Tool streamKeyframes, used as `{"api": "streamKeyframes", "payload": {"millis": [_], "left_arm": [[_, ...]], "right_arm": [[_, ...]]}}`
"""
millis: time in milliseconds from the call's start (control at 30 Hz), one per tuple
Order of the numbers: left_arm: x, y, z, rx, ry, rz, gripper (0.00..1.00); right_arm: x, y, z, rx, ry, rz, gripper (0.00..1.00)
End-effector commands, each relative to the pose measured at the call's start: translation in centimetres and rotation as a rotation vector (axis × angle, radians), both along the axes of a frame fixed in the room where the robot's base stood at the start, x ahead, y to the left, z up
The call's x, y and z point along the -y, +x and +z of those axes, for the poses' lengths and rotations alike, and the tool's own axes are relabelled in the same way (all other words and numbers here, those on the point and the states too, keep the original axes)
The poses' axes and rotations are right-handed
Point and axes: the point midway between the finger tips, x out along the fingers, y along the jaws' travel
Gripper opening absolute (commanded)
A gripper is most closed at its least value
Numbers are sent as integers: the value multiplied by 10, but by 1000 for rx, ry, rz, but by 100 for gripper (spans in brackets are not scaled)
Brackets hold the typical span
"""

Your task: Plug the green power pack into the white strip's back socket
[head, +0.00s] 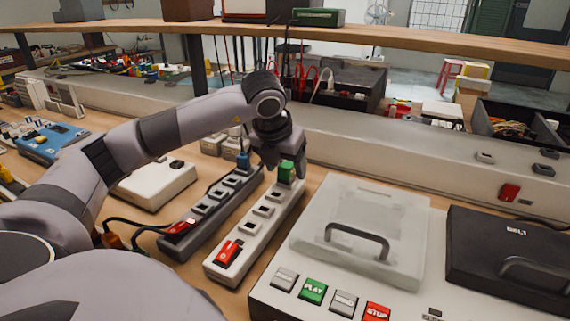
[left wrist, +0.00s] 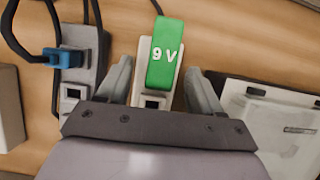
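The green power pack (head: 286,172), marked "9 V" in the left wrist view (left wrist: 165,58), stands at the back end of the white strip (head: 250,232). It appears to sit in the back socket, but its underside is hidden, so I cannot tell how deep it is. My left gripper (head: 279,163) is just above the back of the strip. In the left wrist view its fingers (left wrist: 160,80) are spread on either side of the pack, with gaps showing. The white strip's nearer sockets are empty, and its red switch is at the front. My right gripper is not in view.
A dark strip (head: 200,222) with a blue plug (head: 243,161) runs close along the left. A grey deck with a clear lid (head: 365,225) stands close on the right. A white box (head: 153,184) lies further left. A raised ledge (head: 400,150) runs behind.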

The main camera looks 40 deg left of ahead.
Motion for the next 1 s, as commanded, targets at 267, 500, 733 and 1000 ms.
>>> {"api": "streamKeyframes", "payload": {"millis": [267, 500, 733, 1000], "left_arm": [[0, 0, 0, -1, 0, 0, 66], [5, -16, 39, 4, 1, -1, 66], [9, -26, 63, 2, 0, 0, 66], [9, -28, 78, 0, 0, 0, 66]], "right_arm": [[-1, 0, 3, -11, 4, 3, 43], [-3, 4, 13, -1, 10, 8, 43], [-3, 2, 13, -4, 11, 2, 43], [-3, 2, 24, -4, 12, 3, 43]]}}
